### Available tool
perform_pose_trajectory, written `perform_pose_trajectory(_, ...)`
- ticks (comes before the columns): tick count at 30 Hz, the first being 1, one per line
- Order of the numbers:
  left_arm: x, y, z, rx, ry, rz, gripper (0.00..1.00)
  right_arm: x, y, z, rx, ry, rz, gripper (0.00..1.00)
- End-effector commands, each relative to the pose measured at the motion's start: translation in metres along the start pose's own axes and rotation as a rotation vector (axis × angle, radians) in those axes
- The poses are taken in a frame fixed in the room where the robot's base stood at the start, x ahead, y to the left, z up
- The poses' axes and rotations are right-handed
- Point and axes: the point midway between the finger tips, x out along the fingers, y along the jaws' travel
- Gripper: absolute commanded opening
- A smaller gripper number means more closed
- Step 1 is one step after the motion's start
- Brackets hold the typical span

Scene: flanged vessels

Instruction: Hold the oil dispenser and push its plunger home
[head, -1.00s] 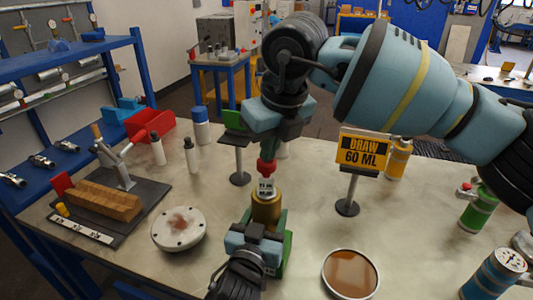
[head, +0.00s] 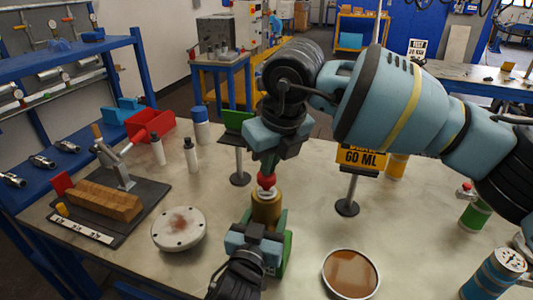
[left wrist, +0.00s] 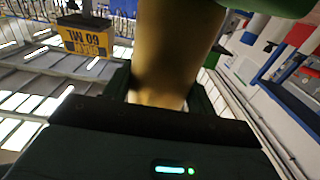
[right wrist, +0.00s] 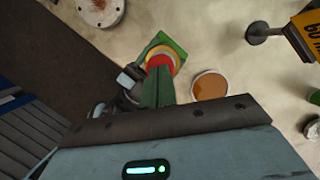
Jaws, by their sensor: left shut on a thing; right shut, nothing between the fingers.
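The oil dispenser (head: 266,210) is a brass cylinder, standing upright by a green stand at the table's front. Its red plunger knob (head: 266,181) sits low, close above the body, with little rod showing. My left gripper (head: 262,232) is shut around the brass body; in the left wrist view the body (left wrist: 172,50) stands between the fingers. My right gripper (head: 268,168) is shut and empty, its fingertips right above the knob, seemingly touching it. In the right wrist view the fingers hide part of the knob (right wrist: 160,62).
A dish of brown oil (head: 351,273) is right of the dispenser, a white flange (head: 180,228) left. The yellow "60 ML" sign (head: 360,158) on its stand is partly behind my right arm. A blue gauge canister (head: 495,272) stands at the right. Table between them is clear.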

Motion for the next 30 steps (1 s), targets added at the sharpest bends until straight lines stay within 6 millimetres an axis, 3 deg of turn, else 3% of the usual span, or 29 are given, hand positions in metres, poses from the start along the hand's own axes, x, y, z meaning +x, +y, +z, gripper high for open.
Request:
perform_pose_trajectory(18,0.000,0.000,0.001,-0.001,-0.002,0.000,0.22,-0.038,0.000,0.012,0.001,-0.001,-0.001,0.00)
perform_pose_trajectory(30,0.000,0.000,0.001,-0.001,-0.002,0.000,0.22,-0.045,0.000,0.013,0.001,-0.002,-0.001,0.00)
